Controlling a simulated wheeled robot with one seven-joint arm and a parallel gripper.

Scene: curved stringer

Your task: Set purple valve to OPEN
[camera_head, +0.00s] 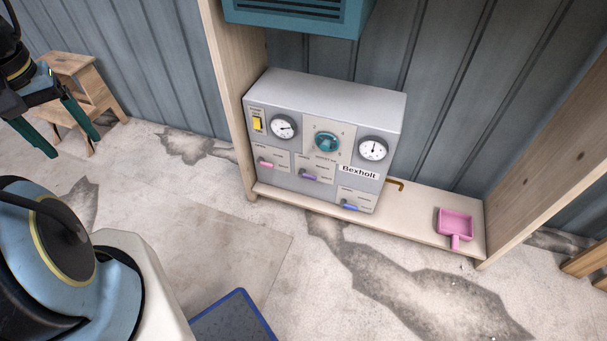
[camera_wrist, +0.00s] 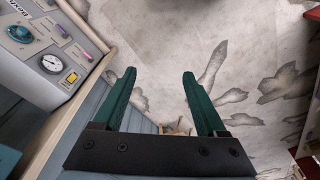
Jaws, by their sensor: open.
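The purple valve (camera_head: 308,175) is a small lever on the lower middle of a grey control panel (camera_head: 325,95), below the teal knob. Its handle lies roughly sideways along the panel face; the small labels beside it are too blurred to read. It also shows in the wrist view (camera_wrist: 62,31) at the upper left. My gripper (camera_head: 74,146) is open and empty at the far left of the head view, well apart from the panel. Its two green fingers (camera_wrist: 160,74) point over bare floor in the wrist view.
The panel also bears a pink valve (camera_head: 265,162), a blue valve (camera_head: 349,206), a teal knob (camera_head: 327,142), two gauges and a yellow switch (camera_head: 257,124). A pink dustpan (camera_head: 455,226) lies on the shelf (camera_head: 415,222). Wooden posts flank the panel. A wooden stool (camera_head: 75,75) stands behind my gripper.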

